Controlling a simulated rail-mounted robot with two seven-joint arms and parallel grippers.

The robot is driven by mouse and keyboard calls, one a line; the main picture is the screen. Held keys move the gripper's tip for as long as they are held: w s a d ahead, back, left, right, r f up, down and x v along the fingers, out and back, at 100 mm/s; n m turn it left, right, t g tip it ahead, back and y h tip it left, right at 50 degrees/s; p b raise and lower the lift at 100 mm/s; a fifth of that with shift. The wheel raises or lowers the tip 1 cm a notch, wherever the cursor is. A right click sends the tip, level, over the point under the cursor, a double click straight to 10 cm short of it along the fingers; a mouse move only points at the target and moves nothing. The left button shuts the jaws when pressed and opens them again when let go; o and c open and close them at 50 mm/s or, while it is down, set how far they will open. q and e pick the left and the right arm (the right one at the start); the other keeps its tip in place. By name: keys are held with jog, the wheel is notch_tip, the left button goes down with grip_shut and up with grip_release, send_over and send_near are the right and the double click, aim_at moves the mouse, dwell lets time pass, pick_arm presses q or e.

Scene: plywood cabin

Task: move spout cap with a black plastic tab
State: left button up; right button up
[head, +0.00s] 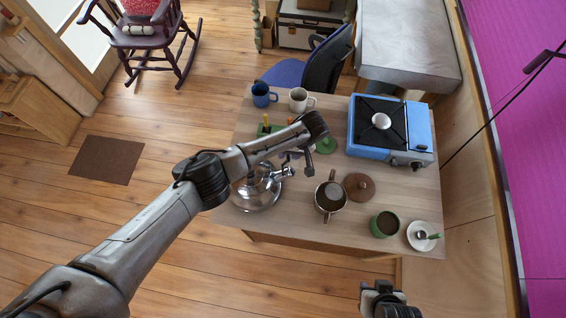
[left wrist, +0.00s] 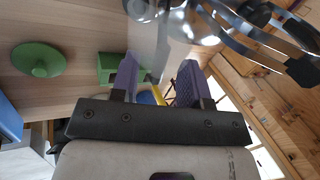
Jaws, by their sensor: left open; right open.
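The shiny metal kettle (head: 257,190) stands on the left part of the table, its spout pointing right toward my left gripper. Part of the kettle (left wrist: 190,18) shows at the top of the left wrist view, with its curved metal handle and black grip at the right. I cannot clearly make out the spout cap or its black tab. My left gripper (head: 295,156) is open and empty just above and beside the spout; its two fingers also show apart in the left wrist view (left wrist: 158,82). My right gripper (head: 378,288) is open, off the table's front edge.
A green lid (head: 325,146) lies behind the left gripper. A pot (head: 330,198), brown lid (head: 359,187), green cup (head: 384,224) and saucer (head: 415,243) stand to the right. The blue stove (head: 408,155) fills the back right. Blue (head: 261,95) and white (head: 298,99) mugs stand at the back.

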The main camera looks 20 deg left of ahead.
pick_arm(q)
jog(key=p+v, duration=0.2)
jog(key=v, duration=0.3)
jog(key=shift+r+p, duration=0.3)
dwell(0.5)
